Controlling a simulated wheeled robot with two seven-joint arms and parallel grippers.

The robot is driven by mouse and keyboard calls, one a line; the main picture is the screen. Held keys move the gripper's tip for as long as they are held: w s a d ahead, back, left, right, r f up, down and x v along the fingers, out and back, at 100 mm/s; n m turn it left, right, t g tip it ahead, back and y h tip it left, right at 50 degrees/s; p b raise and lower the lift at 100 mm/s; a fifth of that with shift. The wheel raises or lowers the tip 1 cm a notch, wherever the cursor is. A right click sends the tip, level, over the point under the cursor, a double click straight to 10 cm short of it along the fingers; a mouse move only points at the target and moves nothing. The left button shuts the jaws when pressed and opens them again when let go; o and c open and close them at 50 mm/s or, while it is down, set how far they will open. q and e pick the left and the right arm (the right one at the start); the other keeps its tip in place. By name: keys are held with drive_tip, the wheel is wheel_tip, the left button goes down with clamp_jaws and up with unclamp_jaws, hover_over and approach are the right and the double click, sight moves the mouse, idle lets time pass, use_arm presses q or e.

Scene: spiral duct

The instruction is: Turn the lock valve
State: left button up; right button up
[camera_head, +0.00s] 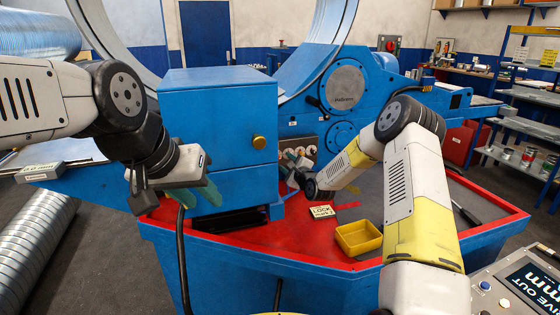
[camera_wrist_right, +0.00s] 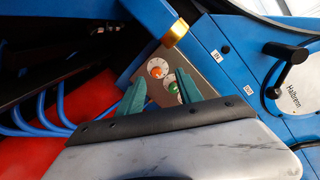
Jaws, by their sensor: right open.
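A small valve panel with round knobs (camera_head: 301,152) is on the blue machine in the head view. I cannot tell which knob is the lock valve. My right gripper (camera_head: 294,163) is in front of the panel. In the right wrist view its green fingers (camera_wrist_right: 161,92) are apart, with the knobs seen between and beyond them; contact is not clear. My left gripper (camera_head: 197,195) has its green fingers apart and empty in front of the blue cabinet.
A yellow tray (camera_head: 358,239) and a card reading LOCK (camera_head: 322,211) lie on the red-edged table (camera_head: 285,240). A blue cabinet (camera_head: 217,115) with a brass knob stands left of the panel. A black lever (camera_wrist_right: 290,55) is at the right in the wrist view.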

drive_tip(key=w+a+f+m+t, duration=0.1)
drive_tip(key=w+a+f+m, duration=0.1)
drive_tip(key=w, duration=0.6)
drive_tip(key=shift+a+f+m, duration=0.3)
drive_tip(key=shift+f, duration=0.15)
clamp_jaws()
